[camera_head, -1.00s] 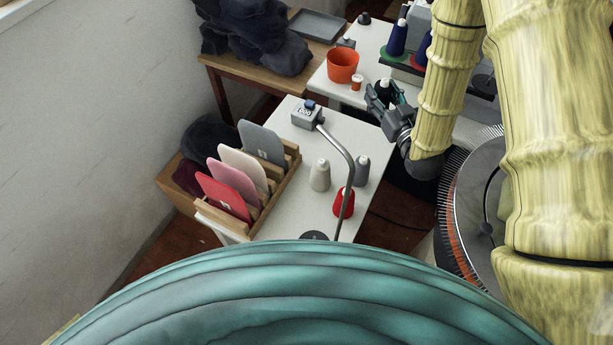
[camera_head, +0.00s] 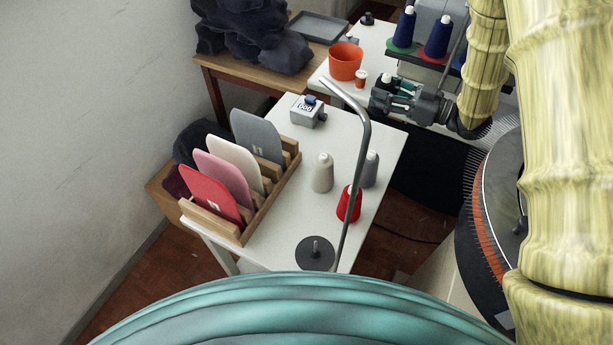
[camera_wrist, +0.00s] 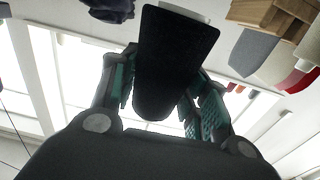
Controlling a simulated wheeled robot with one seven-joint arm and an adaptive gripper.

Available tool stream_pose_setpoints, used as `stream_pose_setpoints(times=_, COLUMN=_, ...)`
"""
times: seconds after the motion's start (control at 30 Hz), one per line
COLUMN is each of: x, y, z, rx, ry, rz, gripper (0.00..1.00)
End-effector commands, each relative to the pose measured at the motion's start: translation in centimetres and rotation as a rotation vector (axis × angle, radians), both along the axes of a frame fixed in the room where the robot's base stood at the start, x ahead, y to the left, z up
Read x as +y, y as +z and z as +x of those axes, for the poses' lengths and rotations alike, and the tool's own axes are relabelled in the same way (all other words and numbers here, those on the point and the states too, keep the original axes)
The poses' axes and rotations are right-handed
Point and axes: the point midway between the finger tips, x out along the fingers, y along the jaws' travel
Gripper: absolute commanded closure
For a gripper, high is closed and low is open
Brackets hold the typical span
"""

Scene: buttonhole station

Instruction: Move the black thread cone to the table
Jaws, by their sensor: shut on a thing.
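My gripper (camera_head: 390,95) is shut on the black thread cone (camera_wrist: 175,65), which fills the space between its teal-padded fingers in the wrist view. In the head view the cone is mostly hidden by the fingers, and the gripper is near the front edge of the rear white table (camera_head: 375,48). The nearer white table (camera_head: 285,215) lies to the left of and below the gripper in the picture. A beige cone (camera_head: 322,172), a grey cone (camera_head: 370,168) and a red cone (camera_head: 348,204) stand on it.
A bent metal rod (camera_head: 362,135) and a dark disc with a spindle (camera_head: 316,254) are at the nearer table's front. A wooden rack (camera_head: 255,220) holds coloured boards on its left. A counter box (camera_head: 308,112) stands behind. An orange bucket (camera_head: 346,62) is on the rear table.

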Motion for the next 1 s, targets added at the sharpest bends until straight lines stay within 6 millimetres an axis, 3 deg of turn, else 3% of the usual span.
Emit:
stream_pose_setpoints(times=0.17, x=-0.2, y=-0.9, z=-0.1, rx=0.002, ry=0.022, rz=0.000, gripper=0.81)
stream_pose_setpoints(times=0.5, x=-0.2, y=-5.2, z=-0.1, rx=0.002, ry=0.021, rz=0.001, gripper=0.81)
stream_pose_setpoints(times=0.77, x=-0.1, y=-6.4, z=-0.1, rx=0.001, ry=0.021, rz=0.000, gripper=0.81)
stream_pose_setpoints(times=1.0, x=-0.1, y=-8.9, z=-0.2, rx=0.002, ry=0.021, rz=0.001, gripper=0.81)
